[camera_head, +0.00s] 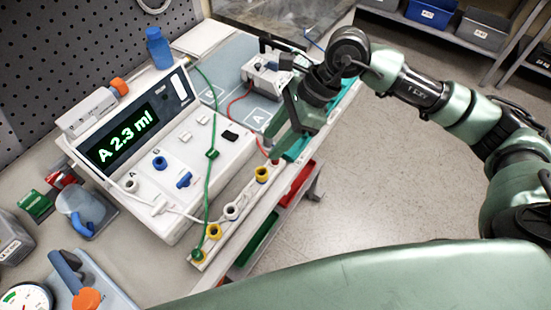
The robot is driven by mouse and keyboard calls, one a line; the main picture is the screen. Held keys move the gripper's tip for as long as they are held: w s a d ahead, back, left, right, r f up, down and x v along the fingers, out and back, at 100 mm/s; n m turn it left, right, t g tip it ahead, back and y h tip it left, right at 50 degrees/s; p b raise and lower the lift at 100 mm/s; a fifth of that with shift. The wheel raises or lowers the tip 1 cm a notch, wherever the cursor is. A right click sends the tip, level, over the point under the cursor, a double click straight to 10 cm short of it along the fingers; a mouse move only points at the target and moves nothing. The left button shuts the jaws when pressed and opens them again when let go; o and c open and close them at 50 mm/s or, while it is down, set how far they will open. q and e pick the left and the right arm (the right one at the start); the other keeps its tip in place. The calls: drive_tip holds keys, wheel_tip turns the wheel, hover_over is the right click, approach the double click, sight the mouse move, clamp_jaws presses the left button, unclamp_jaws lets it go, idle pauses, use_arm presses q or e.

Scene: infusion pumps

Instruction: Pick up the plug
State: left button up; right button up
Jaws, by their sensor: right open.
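My right gripper (277,148) reaches in from the right and points down over the front edge of the bench. It is open, close above a small red plug (275,161) at the right end of a pale rail. A thin red cable (253,133) runs down toward this plug. The fingers partly cover the area around it, so I cannot tell if they touch it. My left gripper is not in view.
The rail also holds yellow and white connectors (231,211). A white pump (130,139) reads "A 2.3 ml". Behind my gripper stands a small white device (266,76) on a grey mat. Red and green bins (294,185) sit below the bench edge. Open floor (400,180) lies right.

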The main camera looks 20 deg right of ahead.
drive_tip(key=shift+h, duration=0.9)
drive_tip(key=f+p, duration=0.1)
drive_tip(key=f, duration=0.1)
drive_tip(key=f+p, duration=0.1)
drive_tip(key=f, duration=0.1)
drive_tip(key=w+d+f+p, duration=0.1)
drive_tip(key=f, duration=0.1)
drive_tip(key=shift+w+f, duration=0.1)
drive_tip(key=shift+f, duration=0.25)
drive_tip(key=shift+a+f, duration=0.15)
drive_tip(key=shift+f, duration=0.35)
clamp_jaws()
